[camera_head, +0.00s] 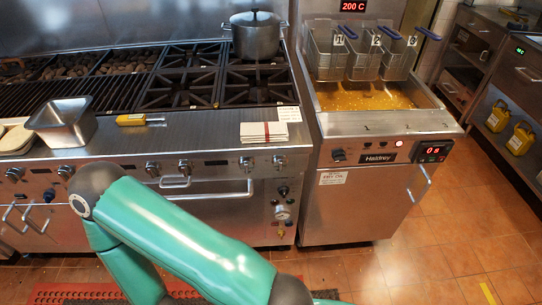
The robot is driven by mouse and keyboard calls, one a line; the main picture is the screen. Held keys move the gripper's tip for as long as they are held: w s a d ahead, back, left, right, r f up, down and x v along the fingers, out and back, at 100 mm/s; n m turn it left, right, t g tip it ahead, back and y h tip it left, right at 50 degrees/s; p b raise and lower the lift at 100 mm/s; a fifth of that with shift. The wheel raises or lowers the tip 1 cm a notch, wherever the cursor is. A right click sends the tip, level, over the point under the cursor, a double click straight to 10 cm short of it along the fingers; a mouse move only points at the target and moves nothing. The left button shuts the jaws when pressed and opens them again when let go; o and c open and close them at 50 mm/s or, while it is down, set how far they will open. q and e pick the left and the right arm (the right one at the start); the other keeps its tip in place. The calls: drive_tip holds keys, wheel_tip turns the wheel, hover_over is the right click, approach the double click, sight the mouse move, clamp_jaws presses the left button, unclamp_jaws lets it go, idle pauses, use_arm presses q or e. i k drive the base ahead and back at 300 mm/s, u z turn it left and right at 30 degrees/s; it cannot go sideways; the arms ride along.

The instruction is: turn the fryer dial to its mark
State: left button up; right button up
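The fryer (352,208) stands right of centre, its front panel facing me. A small dark dial (338,155) sits at the left end of that panel, left of the "Haldrey" nameplate (378,158). The dial's pointer and any mark around it are too small to read. A red display on the fryer (433,150) reads about "0s", and a lit button (398,144) is left of it. A display above the fryer (354,6) reads 200 C. One of my green arms crosses the lower left, but neither gripper shows.
Several wire baskets (327,52) hang over the oil (362,97). Left is a range with a pot (256,36), a steel pan (63,121), a yellow-handled tool (132,119) and a towel stack (264,132). Tiled floor (430,262) is open right of the fryer.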

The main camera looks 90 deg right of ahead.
sight(339, 155)
drive_tip(key=u, duration=0.25)
drive_tip(key=i, duration=0.2)
drive_tip(key=u, duration=3.8)
drive_tip(key=i, duration=0.6)
drive_tip(key=u, duration=5.6)
drive_tip(key=i, duration=0.55)
